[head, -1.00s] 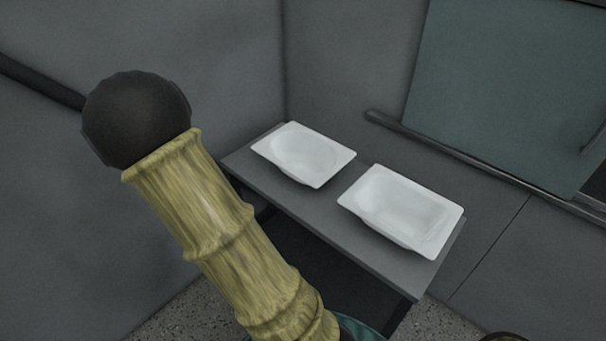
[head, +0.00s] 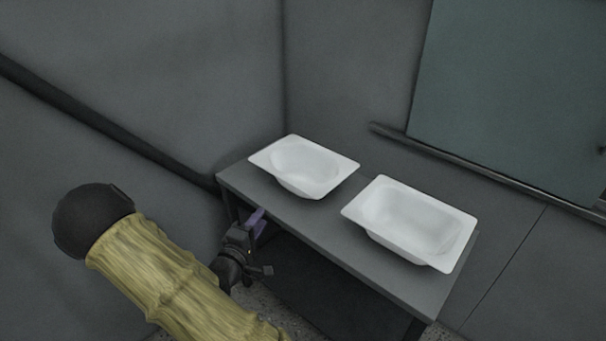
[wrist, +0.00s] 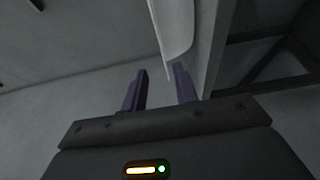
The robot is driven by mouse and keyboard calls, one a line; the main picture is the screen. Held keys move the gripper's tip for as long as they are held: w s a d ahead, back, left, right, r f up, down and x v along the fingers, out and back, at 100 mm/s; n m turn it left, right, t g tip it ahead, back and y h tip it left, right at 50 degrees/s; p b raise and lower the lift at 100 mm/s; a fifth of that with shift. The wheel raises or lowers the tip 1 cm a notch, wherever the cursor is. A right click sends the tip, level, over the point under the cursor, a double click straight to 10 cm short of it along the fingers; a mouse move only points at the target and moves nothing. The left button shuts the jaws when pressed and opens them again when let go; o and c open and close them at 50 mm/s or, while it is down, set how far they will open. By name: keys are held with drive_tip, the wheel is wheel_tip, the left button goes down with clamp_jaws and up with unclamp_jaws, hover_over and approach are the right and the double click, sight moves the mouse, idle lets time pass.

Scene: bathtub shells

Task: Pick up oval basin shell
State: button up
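Two white basin shells lie on a grey table. The left one, with an oval hollow, is the oval basin shell (head: 303,165); the right one, with a more rectangular hollow, is the other basin shell (head: 412,220). My gripper (head: 259,220) has purple fingers and is in front of the table's left front edge, below and left of the oval basin in the head view. In the wrist view my gripper (wrist: 161,75) is open, its fingers apart with nothing clearly held. A white shell edge (wrist: 178,35) shows beyond the right finger; contact cannot be told.
The table (head: 345,243) stands against grey walls in a corner, with dark open space beneath it. A dark rail (head: 110,130) runs along the left wall. A greenish panel (head: 515,95) with a ledge is on the right wall. A narrow gap separates the two shells.

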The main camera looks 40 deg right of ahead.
drive_tip(key=x, duration=1.1)
drive_tip(key=shift+b, duration=0.45)
drive_tip(key=x, duration=0.5)
drive_tip(key=shift+w+d+r+b, duration=0.1)
drive_tip(key=shift+w+r+b, duration=0.05)
drive_tip(key=shift+b, duration=0.15)
clamp_jaws()
drive_tip(key=shift+r, duration=0.1)
idle(0.8)
